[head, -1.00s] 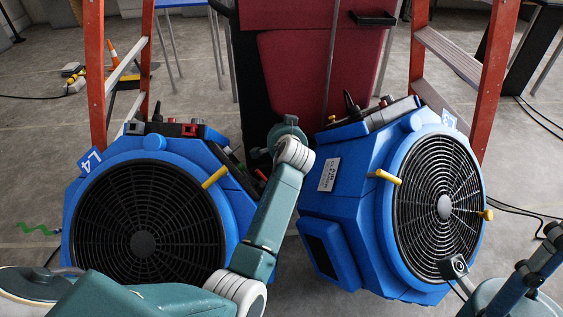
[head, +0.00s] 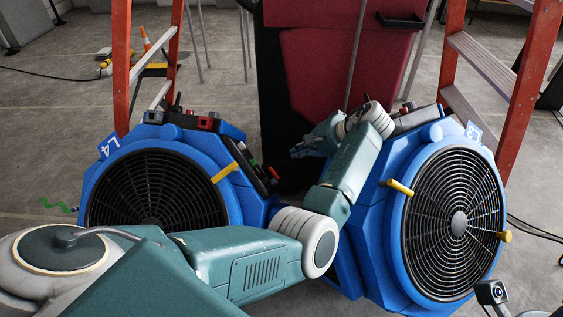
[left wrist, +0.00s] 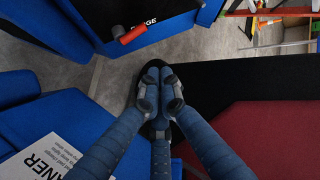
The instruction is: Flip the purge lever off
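The purge lever (left wrist: 133,34) shows in the left wrist view as a red-orange handle on a dark pivot beside lettering that reads in part "URGE", on a blue machine. In the head view a small red part (head: 273,172) sits on the side panel of the left blue machine (head: 238,205); I cannot tell whether it is the same lever. My left gripper (head: 301,150) hangs between the two blue machines, right of that panel. In the left wrist view its fingertips (left wrist: 160,88) meet with nothing between them, apart from the lever. My right gripper is out of view.
The right blue machine (head: 375,235) stands close by, with a yellow knob and round grille. A dark red bin (head: 310,70) is behind the gap. Orange ladder legs (head: 121,70) flank both sides. A white printed label (left wrist: 52,160) is at lower left in the wrist view.

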